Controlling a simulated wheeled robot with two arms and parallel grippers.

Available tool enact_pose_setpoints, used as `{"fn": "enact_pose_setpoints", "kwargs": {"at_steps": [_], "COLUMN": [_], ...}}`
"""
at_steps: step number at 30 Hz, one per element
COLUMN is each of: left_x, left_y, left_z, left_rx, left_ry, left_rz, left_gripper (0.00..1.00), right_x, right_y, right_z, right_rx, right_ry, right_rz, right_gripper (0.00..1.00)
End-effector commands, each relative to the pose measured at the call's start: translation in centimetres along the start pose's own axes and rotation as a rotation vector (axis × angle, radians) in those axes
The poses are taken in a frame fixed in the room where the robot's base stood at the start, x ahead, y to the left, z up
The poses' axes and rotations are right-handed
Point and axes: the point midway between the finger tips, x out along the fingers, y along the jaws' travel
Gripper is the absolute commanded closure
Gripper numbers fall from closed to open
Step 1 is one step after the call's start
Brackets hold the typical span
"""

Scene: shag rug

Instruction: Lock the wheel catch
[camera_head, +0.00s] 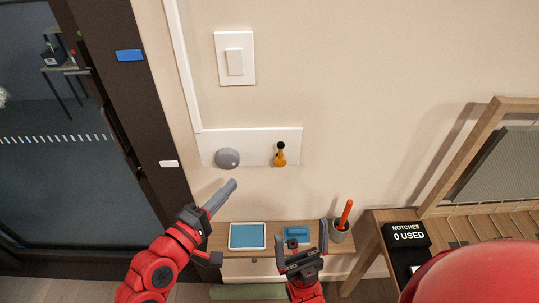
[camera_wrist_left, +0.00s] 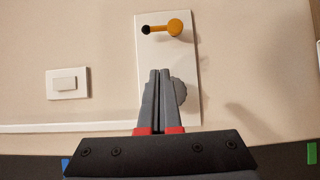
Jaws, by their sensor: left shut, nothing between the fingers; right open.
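A white plate (camera_head: 254,135) on the wall bears a grey round wheel (camera_head: 228,158) with a small pale dot and, to its right, an orange lever (camera_head: 280,156) with its black tip pointing up. My left gripper (camera_head: 234,183) is shut and empty, its tips just below the wheel in the head view; I cannot tell whether they touch it. In the left wrist view, my left fingers (camera_wrist_left: 160,72) hide much of the wheel (camera_wrist_left: 181,92), while the lever (camera_wrist_left: 175,28) shows clear of them. My right gripper (camera_head: 302,242) is open and empty, low in front of the shelf.
A wooden shelf (camera_head: 220,243) below the plate holds a tablet (camera_head: 247,236), a blue object (camera_head: 296,233) and a cup (camera_head: 339,232) with an orange stick. A light switch (camera_head: 235,60) is above. A "NOTCHES 0 USED" box (camera_head: 406,236) stands right.

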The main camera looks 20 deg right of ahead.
Motion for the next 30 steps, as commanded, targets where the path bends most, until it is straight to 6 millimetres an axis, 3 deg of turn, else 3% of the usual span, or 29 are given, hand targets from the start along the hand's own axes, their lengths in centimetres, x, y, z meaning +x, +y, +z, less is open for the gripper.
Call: {"fn": "enact_pose_setpoints", "kwargs": {"at_steps": [11,25,30], "left_x": [1.0,10.3,11.9], "left_y": [0.1,0.3,0.3], "left_z": [0.0,0.0,1.8], "left_rx": [0.001,0.002,0.001], "left_ry": [-0.002,-0.001,0.001], "left_rz": [-0.003,0.000,-0.002], "left_gripper": [1.00,1.00,1.00], "right_x": [0.4,3.5,4.8], "right_y": [0.0,0.2,0.2], "right_z": [-0.1,-0.6,-0.8], "right_rx": [0.000,0.000,0.000], "right_ry": [0.000,0.000,0.000], "right_rz": [0.000,0.000,0.000], "right_gripper": [0.00,0.00,0.00]}}
